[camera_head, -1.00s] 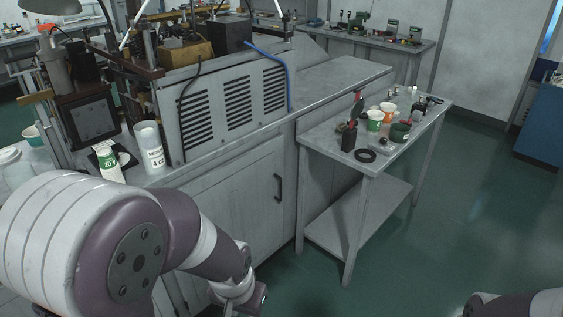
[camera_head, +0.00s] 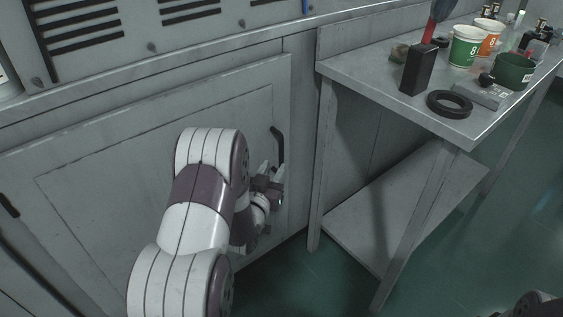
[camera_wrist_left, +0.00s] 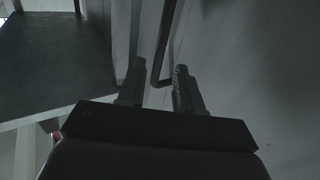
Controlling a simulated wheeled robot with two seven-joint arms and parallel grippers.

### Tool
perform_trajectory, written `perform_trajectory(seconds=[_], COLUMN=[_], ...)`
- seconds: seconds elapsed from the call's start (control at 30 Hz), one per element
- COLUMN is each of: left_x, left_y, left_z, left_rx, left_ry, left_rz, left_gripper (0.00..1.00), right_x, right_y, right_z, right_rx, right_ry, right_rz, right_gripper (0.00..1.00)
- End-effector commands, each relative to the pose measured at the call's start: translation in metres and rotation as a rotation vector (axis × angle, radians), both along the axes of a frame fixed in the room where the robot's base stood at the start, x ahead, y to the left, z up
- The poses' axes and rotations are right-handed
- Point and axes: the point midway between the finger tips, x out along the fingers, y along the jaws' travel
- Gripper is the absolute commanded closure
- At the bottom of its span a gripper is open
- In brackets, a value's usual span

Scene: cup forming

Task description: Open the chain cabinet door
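The grey cabinet door (camera_head: 110,190) fills the left of the head view and looks closed. Its black bar handle (camera_head: 278,146) stands upright near the door's right edge. My left gripper (camera_head: 274,172) is at the handle's lower end, in front of the door. In the left wrist view, the two fingers of my left gripper (camera_wrist_left: 157,88) are apart, with the lower end of the handle (camera_wrist_left: 163,60) showing between them. I cannot tell whether either finger touches it. The forearm hides part of the door. My right gripper is not in view.
A grey side table (camera_head: 345,72) stands right of the door, with paper cups, a black ring (camera_head: 449,104) and a dark box (camera_head: 417,70) on top. Its lower shelf (camera_head: 400,215) is bare. Green floor (camera_head: 300,285) shows in front of the cabinet.

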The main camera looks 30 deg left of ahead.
Motion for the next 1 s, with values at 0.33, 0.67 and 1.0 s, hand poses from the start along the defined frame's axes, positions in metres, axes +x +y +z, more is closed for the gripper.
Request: perform_trajectory(seconds=[0.33, 0.67, 1.0], left_x=[0.068, 0.075, 0.075], left_y=[0.013, 0.014, 0.013], left_z=[-0.003, -0.001, -0.001], left_rx=[0.0, 0.0, 0.0], left_ry=[0.001, 0.002, 0.002], left_rz=[-0.001, 0.0, -0.003], left_gripper=[0.65, 0.65, 1.0], right_x=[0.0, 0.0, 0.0], right_y=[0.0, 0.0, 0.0], right_z=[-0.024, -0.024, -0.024], right_rx=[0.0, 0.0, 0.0], right_ry=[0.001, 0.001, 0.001], right_rz=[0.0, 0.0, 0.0], right_gripper=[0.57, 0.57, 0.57])
